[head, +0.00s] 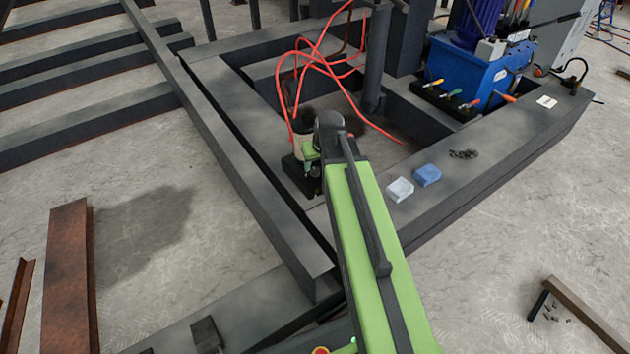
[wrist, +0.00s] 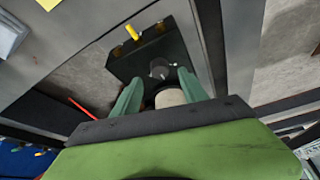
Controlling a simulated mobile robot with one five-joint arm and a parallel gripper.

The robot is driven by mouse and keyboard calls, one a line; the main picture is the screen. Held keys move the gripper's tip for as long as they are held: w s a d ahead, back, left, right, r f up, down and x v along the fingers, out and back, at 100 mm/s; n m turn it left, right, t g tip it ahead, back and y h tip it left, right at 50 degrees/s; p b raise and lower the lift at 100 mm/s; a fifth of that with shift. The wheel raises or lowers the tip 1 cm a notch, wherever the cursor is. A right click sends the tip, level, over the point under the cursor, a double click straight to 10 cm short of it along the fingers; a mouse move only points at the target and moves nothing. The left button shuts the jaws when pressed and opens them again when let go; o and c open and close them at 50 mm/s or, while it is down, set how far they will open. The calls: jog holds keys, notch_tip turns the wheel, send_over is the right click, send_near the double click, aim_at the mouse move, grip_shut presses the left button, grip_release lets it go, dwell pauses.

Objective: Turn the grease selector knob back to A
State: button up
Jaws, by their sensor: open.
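A small round dark grey knob (wrist: 158,68) stands on a black plate (wrist: 125,62) in the wrist view. My gripper (wrist: 159,78) is open, with its two green fingers apart and pointing at the knob. The knob shows between and slightly past the fingertips; I cannot tell whether they touch it. A pale cylinder (wrist: 171,97) lies below the knob, partly hidden by my gripper. A yellow peg (wrist: 132,32) is at the plate's upper edge. No letter marks are readable. In the head view my arm's end partly hides the pale cylinder and its black base (head: 296,172).
Red hoses (head: 297,85) loop around the pale cylinder inside the dark steel frame (head: 240,160). A blue unit (head: 470,80) with coloured handles stands at the upper right. A white block (head: 400,189) and a blue block (head: 428,175) lie on the right beam.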

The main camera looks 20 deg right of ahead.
aim_at(315, 170)
jog(key=b+x, duration=0.2)
jog(key=x, duration=0.2)
jog(key=shift+f, duration=0.15)
